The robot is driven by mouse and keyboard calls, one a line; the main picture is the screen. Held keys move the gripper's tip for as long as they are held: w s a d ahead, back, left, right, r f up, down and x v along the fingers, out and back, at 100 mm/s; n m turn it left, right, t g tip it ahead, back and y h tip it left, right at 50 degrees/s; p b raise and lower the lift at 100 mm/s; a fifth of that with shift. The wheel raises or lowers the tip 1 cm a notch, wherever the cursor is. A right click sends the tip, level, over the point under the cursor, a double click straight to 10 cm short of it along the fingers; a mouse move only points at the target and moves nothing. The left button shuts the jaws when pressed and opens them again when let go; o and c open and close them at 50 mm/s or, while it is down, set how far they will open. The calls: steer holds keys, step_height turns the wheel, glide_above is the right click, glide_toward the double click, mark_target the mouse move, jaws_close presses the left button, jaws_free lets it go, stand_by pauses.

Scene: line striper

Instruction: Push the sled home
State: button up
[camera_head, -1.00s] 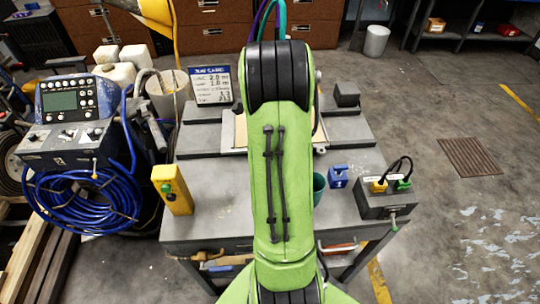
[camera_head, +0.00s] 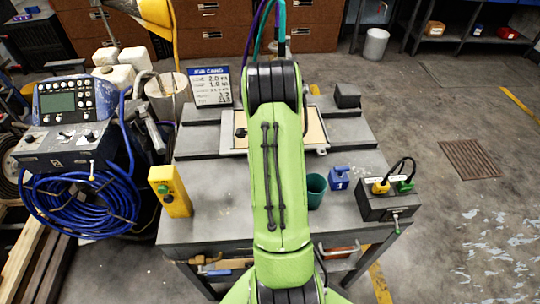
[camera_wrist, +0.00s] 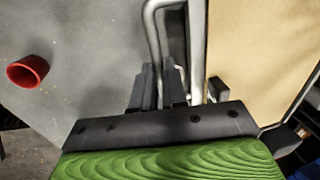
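The likely sled is a tan board in a light metal frame (camera_head: 317,127), lying on the grey bench; my green arm covers its middle in the head view. In the wrist view the tan board (camera_wrist: 262,50) fills the right side, with a metal edge along its left. A bent metal bar (camera_wrist: 152,28) stands beside that edge. My gripper (camera_wrist: 161,70) has its two dark fingers close together at the lower end of this bar. I cannot tell whether they hold the bar or only sit against it. The head view hides my gripper behind the arm.
A yellow box (camera_head: 170,191) stands at the bench's left front. A teal cup (camera_head: 315,189), a blue block (camera_head: 339,178) and a grey connector box (camera_head: 385,205) are at the right. A red cylinder (camera_wrist: 27,71) shows at the wrist view's left. A sign (camera_head: 210,87) stands behind.

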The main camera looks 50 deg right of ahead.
jaws_close()
steer(key=w+a, duration=0.3)
steer(key=w, duration=0.1)
steer(key=w+a, duration=0.4)
steer(key=w+a+b, duration=0.1)
steer(key=w+a, duration=0.2)
steer(key=w, duration=0.1)
steer(key=shift+a, duration=0.35)
steer(key=shift+w, duration=0.15)
steer(key=o, duration=0.6)
jaws_free()
steer(key=shift+a, duration=0.1)
steer(key=shift+o, duration=0.2)
step_height(320, 180, up, 16)
steer(key=s+a+p, duration=0.2)
steer(key=shift+f+p, duration=0.25)
steer(key=shift+p, duration=0.15)
